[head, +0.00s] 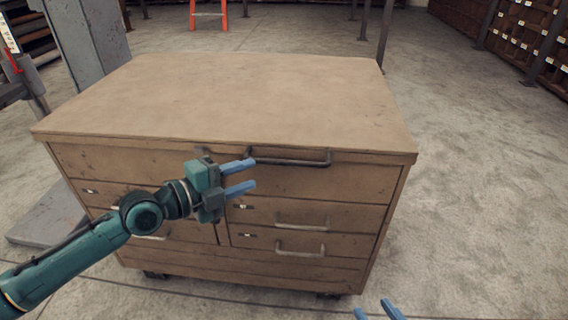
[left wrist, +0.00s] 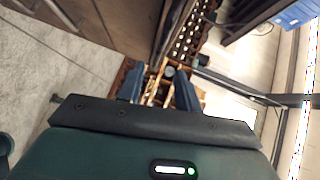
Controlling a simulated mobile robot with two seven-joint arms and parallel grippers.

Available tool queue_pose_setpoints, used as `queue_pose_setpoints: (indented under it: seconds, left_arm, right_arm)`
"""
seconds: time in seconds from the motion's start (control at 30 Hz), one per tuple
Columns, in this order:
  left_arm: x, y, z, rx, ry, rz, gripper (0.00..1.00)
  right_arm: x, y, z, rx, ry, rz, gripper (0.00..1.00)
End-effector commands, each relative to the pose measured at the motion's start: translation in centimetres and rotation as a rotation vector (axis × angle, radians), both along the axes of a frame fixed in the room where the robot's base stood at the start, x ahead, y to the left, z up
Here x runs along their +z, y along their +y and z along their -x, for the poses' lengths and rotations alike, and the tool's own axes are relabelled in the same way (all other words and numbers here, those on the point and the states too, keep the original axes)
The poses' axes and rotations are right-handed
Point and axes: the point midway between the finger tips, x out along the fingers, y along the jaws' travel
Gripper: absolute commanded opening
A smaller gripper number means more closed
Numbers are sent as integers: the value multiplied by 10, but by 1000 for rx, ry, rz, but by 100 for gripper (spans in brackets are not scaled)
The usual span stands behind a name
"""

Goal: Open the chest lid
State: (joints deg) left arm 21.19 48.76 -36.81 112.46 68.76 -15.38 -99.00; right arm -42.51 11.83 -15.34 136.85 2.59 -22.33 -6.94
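The wooden chest (head: 75,165) stands on casters in the middle of the head view, with its flat lid (head: 240,95) closed. A dark bar handle (head: 300,162) sits at the upper front, just under the lid's front edge. My left gripper (head: 254,174) is open in front of the chest, its blue fingers pointing right near the handle's left end; I cannot tell whether they touch anything. Its parted fingers also show in the left wrist view (left wrist: 158,84), with nothing clearly between them. My right gripper (head: 377,308) shows only its parted blue fingertips at the bottom edge.
Lower drawers with grey handles (head: 302,226) are shut. A grey column (head: 88,40) stands close behind the chest's left side. Shelving (head: 530,40) is at the far right. The concrete floor (head: 480,190) to the right is clear.

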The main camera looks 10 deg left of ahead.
Motion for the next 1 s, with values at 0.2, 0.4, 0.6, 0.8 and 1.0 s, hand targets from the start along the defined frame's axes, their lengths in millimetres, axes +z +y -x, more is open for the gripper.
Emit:
queue_pose_setpoints:
  seconds: [0.2,0.4,0.6,0.8,1.0]
  left_arm:
    - [-4,-31,-30,0,-1,6,34]
    - [-10,-56,-55,1,0,4,34]
    - [-14,-71,-70,0,1,2,34]
    - [-15,-75,-74,0,1,0,34]
    - [-15,-75,-73,0,1,0,33]
  right_arm:
    - [6,-2,1,-10,0,-11,36]
    - [7,-3,1,-13,-2,-16,36]
    - [7,-3,1,-14,-3,-16,36]
    - [7,-3,1,-14,-3,-16,36]
    - [7,-3,1,-14,-2,-16,36]
